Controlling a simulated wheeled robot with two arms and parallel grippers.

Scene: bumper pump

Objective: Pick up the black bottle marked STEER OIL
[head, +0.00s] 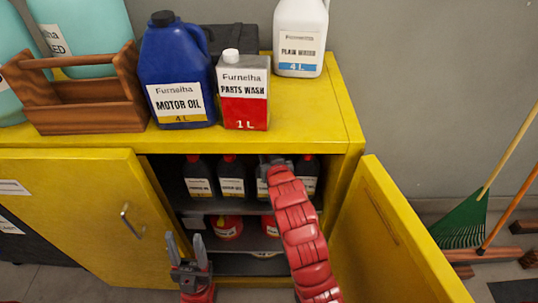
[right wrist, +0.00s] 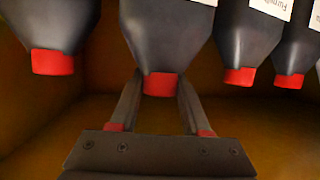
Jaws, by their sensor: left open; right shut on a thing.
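Several black bottles with red caps stand in a row on the cabinet's upper shelf. In the head view I see a left one (head: 198,180), one beside it (head: 231,180), a partly hidden one (head: 261,185) and a right one (head: 309,178). Their small labels are too blurred for me to tell which says STEER OIL. My right gripper (head: 272,161) is shut on the partly hidden bottle; in the right wrist view, its fingers (right wrist: 160,105) are on both sides of that black bottle (right wrist: 160,45) near its red cap. My left gripper (head: 187,248) is open and empty before the cabinet.
The yellow cabinet (head: 290,136) has its left door (head: 75,195) and right door (head: 390,240) swung open. Red containers (head: 227,228) stand on the lower shelf. A blue motor oil jug (head: 178,60), a parts wash can (head: 243,90) and a wooden caddy (head: 80,105) stand on top.

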